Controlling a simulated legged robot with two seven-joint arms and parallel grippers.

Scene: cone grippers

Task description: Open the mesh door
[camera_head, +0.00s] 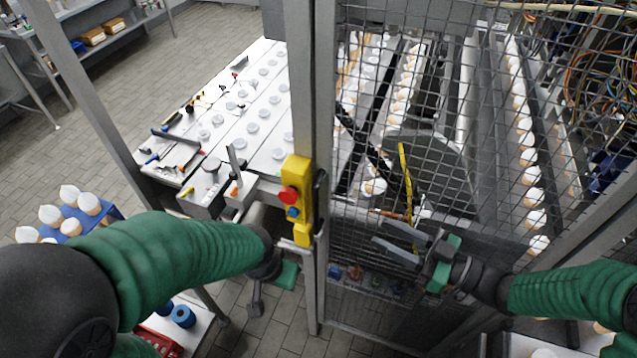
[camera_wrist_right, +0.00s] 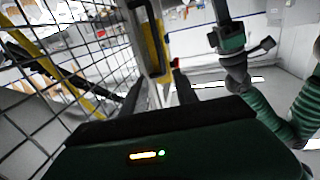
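The mesh door (camera_head: 450,110) is a grey-framed panel of wire mesh right of a grey upright post (camera_head: 312,120). It appears closed against the post. The mesh also shows in the right wrist view (camera_wrist_right: 75,60). A yellow switch box (camera_head: 303,170) with red and blue buttons is on the post, with a dark handle-like part beside it. My right gripper (camera_head: 396,244) is open and empty in front of the mesh, right of the box; its spread fingers show in the wrist view (camera_wrist_right: 158,92). My left gripper (camera_head: 272,280) is left of the post, below the box; its fingers are partly hidden.
Behind the post is a white table (camera_head: 235,125) with tools and round pale pieces. A blue tray (camera_head: 88,215) of white-topped cones stands at left. Behind the mesh are conveyor rows of cones (camera_head: 530,175) and loose cables (camera_head: 605,80). Tiled floor is clear at upper left.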

